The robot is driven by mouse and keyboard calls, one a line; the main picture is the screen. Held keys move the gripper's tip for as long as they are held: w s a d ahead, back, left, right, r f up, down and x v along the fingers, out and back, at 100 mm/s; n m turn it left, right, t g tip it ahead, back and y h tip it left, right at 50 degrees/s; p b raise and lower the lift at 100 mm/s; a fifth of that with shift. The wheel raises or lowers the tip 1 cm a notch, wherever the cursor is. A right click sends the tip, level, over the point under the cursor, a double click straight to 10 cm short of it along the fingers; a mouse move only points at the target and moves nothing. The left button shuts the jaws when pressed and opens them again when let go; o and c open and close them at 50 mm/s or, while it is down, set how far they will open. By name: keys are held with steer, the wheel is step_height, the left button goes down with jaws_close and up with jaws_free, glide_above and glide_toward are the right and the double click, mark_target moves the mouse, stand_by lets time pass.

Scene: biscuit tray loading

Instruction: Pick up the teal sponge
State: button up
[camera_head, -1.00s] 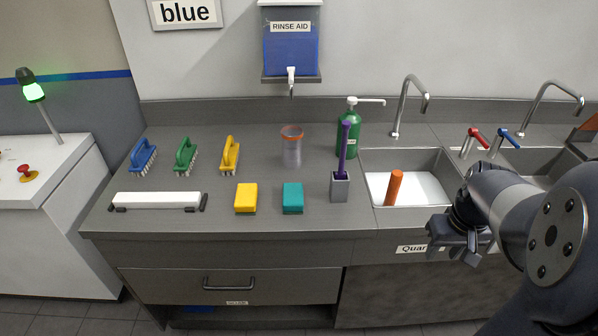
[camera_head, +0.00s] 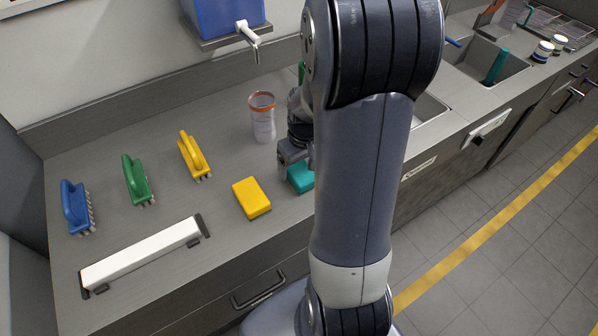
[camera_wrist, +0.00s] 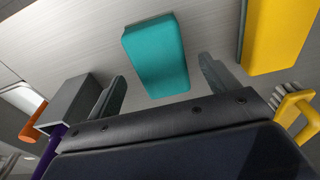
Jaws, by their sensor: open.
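The teal sponge (camera_head: 300,177) lies on the steel counter, partly hidden by my arm in the head view. In the wrist view the teal sponge (camera_wrist: 156,56) shows almost whole, just beyond and between the two spread fingers. My gripper (camera_wrist: 160,88) is open and empty, with a finger on each side of the sponge's line. In the head view my gripper (camera_head: 294,158) is above and close to the sponge. I cannot tell whether it touches.
A yellow sponge (camera_head: 252,199) lies left of the teal one; a clear cup (camera_head: 263,118) stands behind. Blue (camera_head: 75,207), green (camera_head: 137,181) and yellow (camera_head: 194,156) brushes stand further left. A grey holder (camera_wrist: 72,104) with a purple handle is beside one finger in the wrist view.

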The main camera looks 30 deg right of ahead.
mark_target(299, 170)
steer(key=shift+w+a+f, duration=0.1)
steer(key=shift+w+f, duration=0.1)
steer(key=shift+f, duration=1.3)
steer(key=shift+c, duration=0.3)
steer(key=c, duration=1)
step_height(299, 170, up, 10)
steer(key=shift+r+b, duration=0.1)
steer(key=shift+b, duration=0.25)
steer(key=o, duration=0.4)
steer(key=c, duration=0.3)
